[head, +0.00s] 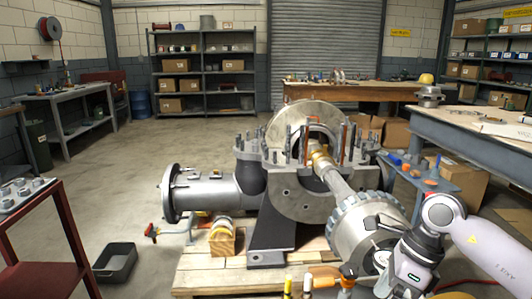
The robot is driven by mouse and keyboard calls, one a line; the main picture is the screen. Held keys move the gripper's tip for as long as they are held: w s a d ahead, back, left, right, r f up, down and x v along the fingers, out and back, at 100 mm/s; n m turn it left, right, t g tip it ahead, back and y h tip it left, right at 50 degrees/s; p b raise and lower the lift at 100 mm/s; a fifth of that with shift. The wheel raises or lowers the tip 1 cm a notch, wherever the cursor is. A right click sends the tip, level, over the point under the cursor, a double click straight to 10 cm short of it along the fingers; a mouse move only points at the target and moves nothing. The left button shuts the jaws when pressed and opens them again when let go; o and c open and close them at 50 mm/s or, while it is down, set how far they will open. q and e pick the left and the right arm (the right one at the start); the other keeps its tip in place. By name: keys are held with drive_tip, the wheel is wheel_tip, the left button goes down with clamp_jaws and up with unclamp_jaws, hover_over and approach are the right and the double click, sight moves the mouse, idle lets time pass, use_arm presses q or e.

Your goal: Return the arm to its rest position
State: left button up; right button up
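My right arm (490,245) comes in from the right edge, low in the picture. Its dark wrist and gripper (402,268) are at the lower right, in front of the grey toothed coupling (362,222) on the shaft. Whether they touch the coupling cannot be told. The fingertips are not clear, so whether the gripper is open or holds anything cannot be told. My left arm and gripper are not in view. The split casing (300,185) stands open on a wooden pallet, with upright studs around its flange and the shaft lying in it.
A small blue table (440,178) with parts and a large bench (475,125) stand at right, close behind my arm. The floor at left centre is clear.

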drive_tip(key=s+a+r+m+t+y+p, duration=0.1)
drive_tip(key=s+a+r+m+y+p, duration=0.2)
drive_tip(key=a+y, duration=0.45)
drive_tip(key=s+a+r+m+t+y, duration=0.1)
drive_tip(key=s+a+r+m+y, duration=0.2)
drive_tip(key=a+m+y, duration=0.35)
drive_tip(key=w+d+f+m+t+h+p, duration=0.15)
drive_tip(key=d+f+m+t+h, duration=0.3)
drive_tip(key=m+t, duration=0.6)
drive_tip(key=w+d+f+m+t+h+p, duration=0.1)
drive_tip(key=d+f+m+t+h+p, duration=0.3)
drive_tip(key=m, duration=1.2)
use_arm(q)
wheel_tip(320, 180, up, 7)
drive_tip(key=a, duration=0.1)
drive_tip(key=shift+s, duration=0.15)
use_arm(e)
drive_tip(key=s+d+f+m+g+h, duration=0.2)
drive_tip(key=s+f+m+h, duration=0.1)
drive_tip(key=s+f+m, duration=0.2)
drive_tip(key=s+d+f+m+g+h, duration=0.2)
drive_tip(key=s+f+m+g+h, duration=0.1)
drive_tip(key=s+f, duration=0.5)
drive_tip(key=shift+d+m+h, duration=0.35)
drive_tip(key=shift+m+h, duration=0.4)
drive_tip(key=shift+m, duration=0.35)
